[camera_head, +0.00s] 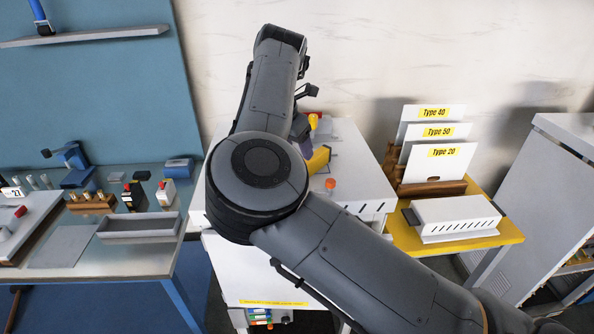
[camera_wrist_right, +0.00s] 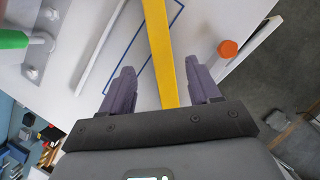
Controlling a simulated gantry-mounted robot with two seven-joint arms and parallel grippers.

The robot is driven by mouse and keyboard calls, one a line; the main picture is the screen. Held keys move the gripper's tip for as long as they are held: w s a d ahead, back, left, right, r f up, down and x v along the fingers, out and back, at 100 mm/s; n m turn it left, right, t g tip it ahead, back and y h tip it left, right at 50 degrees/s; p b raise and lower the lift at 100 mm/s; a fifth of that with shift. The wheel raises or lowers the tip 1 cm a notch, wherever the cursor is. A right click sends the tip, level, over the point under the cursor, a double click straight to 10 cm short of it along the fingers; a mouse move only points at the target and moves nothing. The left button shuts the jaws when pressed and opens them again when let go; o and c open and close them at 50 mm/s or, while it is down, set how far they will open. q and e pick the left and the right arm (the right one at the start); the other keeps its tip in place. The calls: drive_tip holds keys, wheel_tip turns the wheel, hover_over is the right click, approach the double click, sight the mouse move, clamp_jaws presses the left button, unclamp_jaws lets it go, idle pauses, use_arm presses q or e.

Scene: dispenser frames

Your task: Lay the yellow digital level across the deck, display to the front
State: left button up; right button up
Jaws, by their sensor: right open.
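The yellow digital level (camera_wrist_right: 162,45) shows as a long yellow bar in the right wrist view. It runs between the two purple fingers of my right gripper (camera_wrist_right: 160,68), which is open, with a gap visible on each side of the bar. In the head view a yellow piece (camera_head: 318,160), probably the level, shows beside my right arm, which hides much around it. I cannot make out the level's display. The white deck (camera_head: 352,150) lies below, partly covered by my arm. My left gripper is not in view.
A blue outline (camera_wrist_right: 128,62) and a white strip (camera_wrist_right: 98,62) are beside the level. An orange cap (camera_wrist_right: 228,48) stands to its right. A green-handled tool (camera_wrist_right: 14,39) is at left. Type-labelled panels (camera_head: 432,160) and a slotted white box (camera_head: 455,216) stand on the yellow table (camera_head: 408,236).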

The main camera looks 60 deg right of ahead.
drive_tip(key=x, duration=0.2)
drive_tip(key=shift+s+d+f, duration=0.15)
drive_tip(key=shift+s+f, duration=0.05)
drive_tip(key=shift+f, duration=0.05)
drive_tip(key=shift+b+x, duration=0.45)
drive_tip(key=shift+x, duration=2.5)
drive_tip(key=shift+w+f, duration=0.1)
clamp_jaws()
drive_tip(key=shift+r, duration=0.2)
wheel_tip(320, 180, up, 18)
drive_tip(key=p, duration=0.4)
drive_tip(key=shift+p, duration=0.35)
